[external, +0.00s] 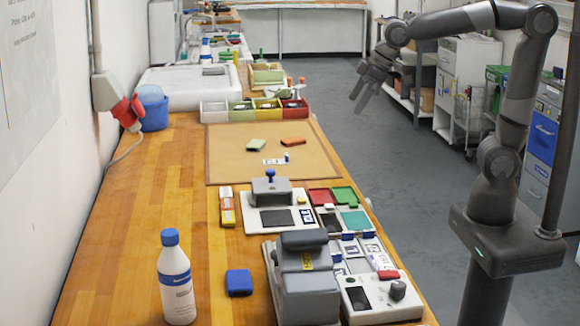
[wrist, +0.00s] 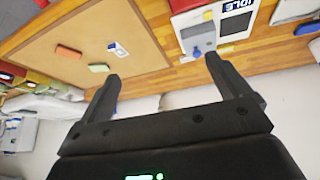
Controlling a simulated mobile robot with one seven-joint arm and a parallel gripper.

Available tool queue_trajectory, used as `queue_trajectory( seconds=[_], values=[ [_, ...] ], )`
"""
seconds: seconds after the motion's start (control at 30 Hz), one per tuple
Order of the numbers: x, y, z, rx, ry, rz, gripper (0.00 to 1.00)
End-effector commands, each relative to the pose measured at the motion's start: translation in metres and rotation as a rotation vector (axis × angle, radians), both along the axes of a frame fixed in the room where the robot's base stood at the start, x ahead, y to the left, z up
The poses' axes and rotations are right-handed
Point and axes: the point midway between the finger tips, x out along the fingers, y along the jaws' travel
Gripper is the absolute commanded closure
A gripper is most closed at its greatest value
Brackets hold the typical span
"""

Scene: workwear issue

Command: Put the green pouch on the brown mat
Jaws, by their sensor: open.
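My gripper (external: 360,98) is open and empty, raised over the aisle to the right of the bench, apart from the pouch. Its two spread fingers show in the wrist view (wrist: 162,68).
A row of coloured bins (external: 254,110) stands behind the mat. In front are a stamp device (external: 270,190), trays and a grey machine (external: 305,280). A white bottle (external: 175,280) and a blue block (external: 239,283) stand front left. The bench's left strip is mostly clear.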

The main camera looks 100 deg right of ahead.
Motion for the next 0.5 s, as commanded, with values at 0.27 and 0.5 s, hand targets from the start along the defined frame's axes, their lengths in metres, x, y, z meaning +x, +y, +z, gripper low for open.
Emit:
queue_trajectory(
  seconds=[0.27, 0.5],
  values=[
    [-0.103, 0.063, -0.015, 0.023, -0.008, 0.081, 0.06],
    [-0.160, 0.085, -0.039, 0.049, -0.008, 0.128, 0.06]
  ],
)
